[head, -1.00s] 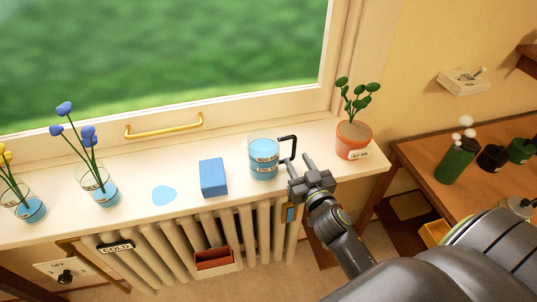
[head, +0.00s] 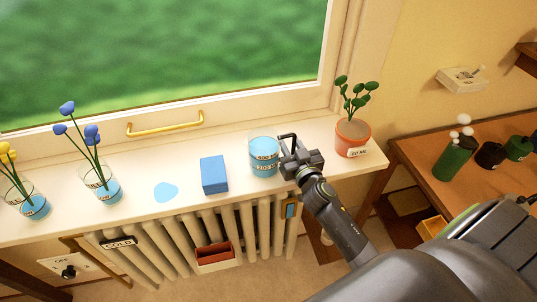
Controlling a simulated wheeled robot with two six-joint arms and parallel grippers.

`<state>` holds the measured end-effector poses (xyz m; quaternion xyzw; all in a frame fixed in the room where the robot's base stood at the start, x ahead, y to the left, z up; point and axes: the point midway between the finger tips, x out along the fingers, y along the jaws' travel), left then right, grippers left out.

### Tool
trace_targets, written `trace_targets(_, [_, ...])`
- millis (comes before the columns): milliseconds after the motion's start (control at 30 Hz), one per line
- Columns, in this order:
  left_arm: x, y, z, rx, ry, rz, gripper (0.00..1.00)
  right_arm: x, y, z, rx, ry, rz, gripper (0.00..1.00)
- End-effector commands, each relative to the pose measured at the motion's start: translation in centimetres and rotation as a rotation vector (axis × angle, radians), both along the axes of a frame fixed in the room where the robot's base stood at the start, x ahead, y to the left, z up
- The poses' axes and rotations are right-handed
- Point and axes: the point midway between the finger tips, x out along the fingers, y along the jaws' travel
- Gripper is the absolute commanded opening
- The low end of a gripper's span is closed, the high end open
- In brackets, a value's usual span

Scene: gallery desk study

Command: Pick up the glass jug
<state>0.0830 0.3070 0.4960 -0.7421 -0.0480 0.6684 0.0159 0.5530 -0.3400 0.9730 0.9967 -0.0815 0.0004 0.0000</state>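The glass jug (head: 264,157) stands upright on the white windowsill, with blue water and dark measuring marks on its side. Its black handle (head: 289,138) points right. My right gripper (head: 289,153) is at the handle, just right of the jug. Its fingers overlap the lower handle in the picture, and I cannot tell whether they are closed on it. My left gripper is not in view.
A blue block (head: 214,175) and a blue puddle (head: 166,191) lie left of the jug. A potted plant (head: 353,138) stands close on the right. Flower glasses (head: 107,190) stand further left. The window (head: 160,60) rises behind the sill.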

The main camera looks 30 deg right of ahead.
Motion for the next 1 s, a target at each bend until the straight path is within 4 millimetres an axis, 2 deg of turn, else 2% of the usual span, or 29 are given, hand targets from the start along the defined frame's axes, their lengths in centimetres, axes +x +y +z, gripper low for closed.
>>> trace_targets(33, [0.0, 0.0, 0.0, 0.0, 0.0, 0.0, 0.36, 0.0, 0.0, 0.0, 0.0, 0.0, 0.0, 0.21])
trace_targets(200, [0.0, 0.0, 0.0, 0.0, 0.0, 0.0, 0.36, 0.0, 0.0, 0.0, 0.0, 0.0, 0.0, 0.0])
trace_targets(733, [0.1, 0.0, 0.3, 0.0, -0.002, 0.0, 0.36, 0.0, 0.0, 0.4, 0.0, -0.002, 0.0, 0.0])
trace_targets(867, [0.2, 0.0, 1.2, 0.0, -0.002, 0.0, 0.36, 0.0, 0.0, 1.9, 0.0, -0.003, 0.0, 0.0])
trace_targets(1000, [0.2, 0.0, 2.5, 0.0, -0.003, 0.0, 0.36, 0.0, 0.0, 4.4, 0.001, -0.006, 0.001, 0.0])
